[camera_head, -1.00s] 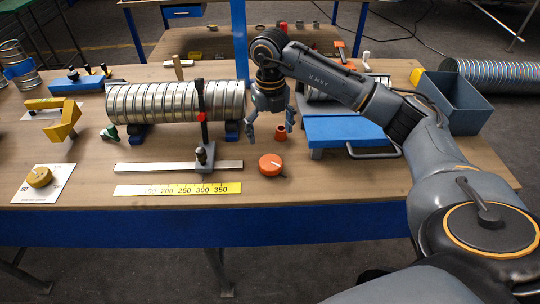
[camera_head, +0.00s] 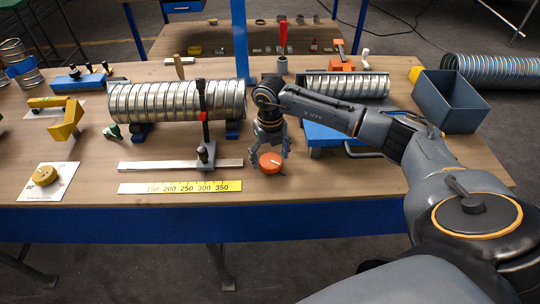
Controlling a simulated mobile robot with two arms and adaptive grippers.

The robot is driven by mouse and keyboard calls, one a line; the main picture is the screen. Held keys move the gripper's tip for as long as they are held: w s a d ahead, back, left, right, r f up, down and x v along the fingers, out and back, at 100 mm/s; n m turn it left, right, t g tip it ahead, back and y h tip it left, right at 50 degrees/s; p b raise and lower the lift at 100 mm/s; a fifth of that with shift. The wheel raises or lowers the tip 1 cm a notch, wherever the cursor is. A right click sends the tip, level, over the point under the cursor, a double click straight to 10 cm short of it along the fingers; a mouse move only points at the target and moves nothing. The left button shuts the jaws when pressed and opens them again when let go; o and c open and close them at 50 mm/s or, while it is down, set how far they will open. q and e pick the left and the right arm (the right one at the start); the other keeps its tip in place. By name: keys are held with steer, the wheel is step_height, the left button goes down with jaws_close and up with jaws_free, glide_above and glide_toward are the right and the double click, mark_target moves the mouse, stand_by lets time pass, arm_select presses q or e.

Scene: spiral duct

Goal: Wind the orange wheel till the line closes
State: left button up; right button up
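The orange wheel (camera_head: 271,164) is a low round knob with a pale mark on top, near the front middle of the bench. My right gripper (camera_head: 271,152) points down just above and behind it. Its two fingers are spread, one to each side of the wheel's far part; I cannot tell whether they touch it. The ribbed metal spiral duct (camera_head: 170,101) lies on blue supports behind and to the left. A measuring slide with a dark upright and a red part (camera_head: 205,116) stands in front of the duct. My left gripper is not in view.
A yellow and white scale (camera_head: 220,187) lies at the front edge, left of the wheel. A blue stand (camera_head: 320,134) is close to my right arm. A grey bin (camera_head: 450,103) stands at the right.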

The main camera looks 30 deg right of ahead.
steer(key=c, duration=0.8)
steer(key=shift+o, duration=0.2)
steer(key=shift+m, duration=0.4)
steer(key=m+b, duration=0.1)
steer(key=m, duration=0.3)
steer(key=shift+m, duration=0.3)
steer(key=m, duration=0.5)
steer(key=shift+s+d, duration=0.1)
steer(key=m, duration=0.6)
steer(key=shift+r+m, duration=0.1)
steer(key=shift+m, duration=0.3)
steer(key=m+p, duration=0.1)
steer(key=m, duration=0.4)
steer(key=shift+s+m, duration=0.1)
steer(key=shift+m, duration=0.2)
